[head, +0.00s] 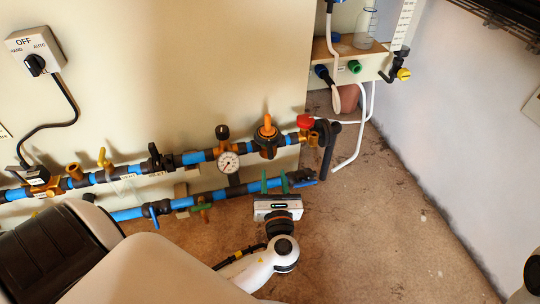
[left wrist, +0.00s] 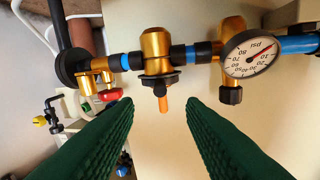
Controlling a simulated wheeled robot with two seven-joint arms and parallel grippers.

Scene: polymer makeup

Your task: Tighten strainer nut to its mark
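A brass fitting with a dark collar and an orange bar (head: 267,131) sits on the upper pipe, right of the gauge. It looks like the strainer with its nut, but no label shows. In the left wrist view the brass body (left wrist: 155,52) is at top centre, with the dark collar (left wrist: 159,80) and orange bar (left wrist: 163,104) pointing down. No alignment mark is readable. My left gripper (head: 274,182) is open and empty, in front of and below the fitting. In the left wrist view its green fingers (left wrist: 161,101) stand apart on either side of the orange bar's line. My right gripper is out of view.
A pressure gauge (head: 229,162) and a red knob (head: 305,121) flank the fitting. A lower blue pipe (head: 127,214) runs below, near my left gripper. A shelf with ports (head: 371,67) and white hoses stands at upper right. The floor at right is clear.

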